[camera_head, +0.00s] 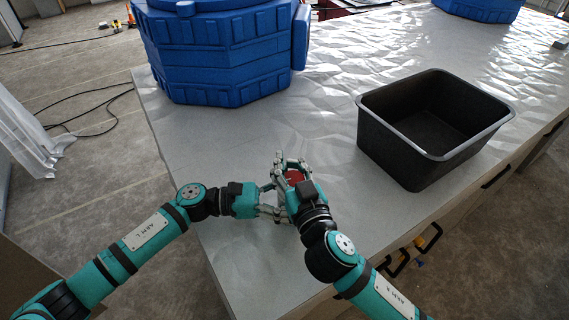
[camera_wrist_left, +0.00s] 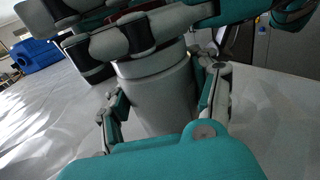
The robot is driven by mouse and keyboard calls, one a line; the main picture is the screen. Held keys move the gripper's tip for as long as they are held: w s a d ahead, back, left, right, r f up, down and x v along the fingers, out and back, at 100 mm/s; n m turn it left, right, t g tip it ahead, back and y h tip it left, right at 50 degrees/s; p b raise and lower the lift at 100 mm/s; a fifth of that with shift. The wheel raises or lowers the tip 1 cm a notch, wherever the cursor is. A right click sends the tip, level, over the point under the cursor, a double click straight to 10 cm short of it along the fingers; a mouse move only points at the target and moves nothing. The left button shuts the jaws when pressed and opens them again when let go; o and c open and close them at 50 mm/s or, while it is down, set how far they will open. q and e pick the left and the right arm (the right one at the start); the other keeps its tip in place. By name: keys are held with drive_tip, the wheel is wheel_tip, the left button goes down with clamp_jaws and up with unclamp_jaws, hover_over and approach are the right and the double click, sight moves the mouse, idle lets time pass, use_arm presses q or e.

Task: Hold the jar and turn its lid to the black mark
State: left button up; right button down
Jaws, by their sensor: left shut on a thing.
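The jar (camera_wrist_left: 155,95) is a plain grey cylinder standing upright on the counter in the left wrist view. Its red lid (camera_head: 294,176) shows as a small patch between the fingers in the head view. My left gripper (camera_wrist_left: 163,112) is shut on the jar's body, one finger on each side. My right gripper (camera_head: 285,172) is over the top of the jar with its fingers around the lid. I cannot tell whether those fingers press on it. Most of the lid and the black mark are hidden.
A black open bin (camera_head: 400,140) stands on the pale counter (camera_head: 330,110) to the right of the grippers. A large blue container (camera_head: 220,55) stands behind them, and another blue one (camera_head: 480,8) is farther back. The counter's front edge is close to my right arm.

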drive_tip(key=shift+w+d+m+t+h, duration=0.1)
drive_tip(key=shift+d+m+t+h, duration=0.1)
drive_tip(key=shift+m+h, duration=0.55)
drive_tip(key=shift+s+d+m+t+h, duration=0.15)
drive_tip(key=shift+m+h, duration=0.3)
drive_tip(key=shift+h, duration=0.6)
drive_tip(key=shift+w+d+m+t+h, duration=0.15)
drive_tip(key=shift+d+m+t+h, duration=0.1)
drive_tip(key=shift+m+h, duration=0.5)
drive_tip(key=shift+h, duration=0.35)
drive_tip(key=c, duration=1.1)
unclamp_jaws()
drive_tip(key=shift+o, duration=0.2)
drive_tip(key=s, duration=1.2)
drive_tip(key=shift+d, duration=0.25)
